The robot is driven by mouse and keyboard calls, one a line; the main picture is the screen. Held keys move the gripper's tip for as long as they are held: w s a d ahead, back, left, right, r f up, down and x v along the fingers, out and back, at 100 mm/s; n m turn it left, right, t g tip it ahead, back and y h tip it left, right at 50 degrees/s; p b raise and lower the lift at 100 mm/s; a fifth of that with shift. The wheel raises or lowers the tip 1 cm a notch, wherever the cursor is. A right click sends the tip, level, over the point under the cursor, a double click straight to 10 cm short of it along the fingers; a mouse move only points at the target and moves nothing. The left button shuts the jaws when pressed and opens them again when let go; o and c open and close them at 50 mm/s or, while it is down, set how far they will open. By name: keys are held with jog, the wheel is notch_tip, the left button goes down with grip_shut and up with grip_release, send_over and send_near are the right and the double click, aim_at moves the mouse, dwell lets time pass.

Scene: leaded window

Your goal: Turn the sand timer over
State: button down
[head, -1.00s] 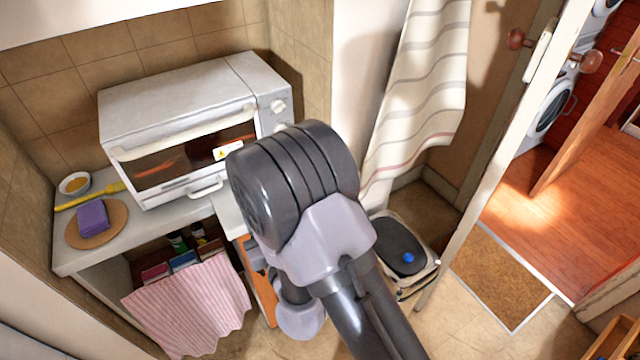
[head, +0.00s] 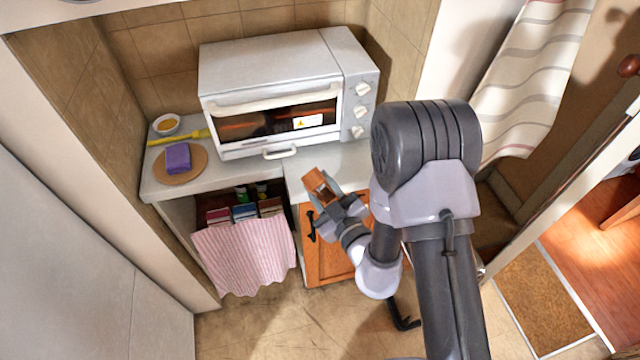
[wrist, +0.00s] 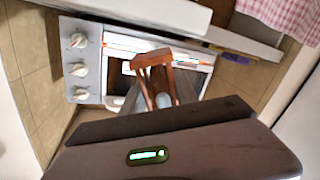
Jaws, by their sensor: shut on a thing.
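The sand timer (head: 318,183) has an orange-brown wooden frame and is tilted in the air in front of the counter's front edge, below the oven in the head view. My gripper (head: 332,203) is shut on it. In the wrist view the timer (wrist: 152,60) stands out beyond my gripper (wrist: 155,98), with its wooden end and posts showing. Its glass and sand cannot be made out clearly.
A white toaster oven (head: 270,75) stands on the counter (head: 165,190). A purple sponge (head: 178,158) on a round board, a yellow brush (head: 178,137) and a small bowl (head: 166,125) are at the left. Bare counter lies before the oven. A pink striped cloth (head: 245,255) hangs below.

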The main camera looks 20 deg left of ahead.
jog(key=m+b, duration=0.1)
jog(key=m+y+b, duration=0.1)
jog(key=m+b, duration=0.1)
jog(key=m, duration=0.1)
jog(key=shift+f+g+y, duration=0.3)
jog(key=shift+g+y, duration=0.1)
jog(key=w+a+p, duration=0.1)
jog(key=w+p, duration=0.1)
jog(key=w+a+p, duration=0.1)
jog(key=w+p, duration=0.1)
jog(key=w+a+p, duration=0.2)
jog(key=shift+w+a+r, duration=0.1)
jog(key=shift+w, duration=0.15)
jog(key=shift+w+a+f, duration=0.15)
jog(key=shift+w+a, duration=0.2)
jog(key=shift+w, duration=0.2)
jog(key=shift+w+a+f, duration=0.1)
jog(key=shift+w+a, duration=0.2)
jog(key=shift+w, duration=0.2)
jog(key=shift+d+f+b, duration=0.1)
jog(key=shift+f+b, duration=0.25)
jog(key=shift+f, duration=0.65)
jog(key=c, duration=0.9)
grip_release()
jog(key=shift+o, duration=0.2)
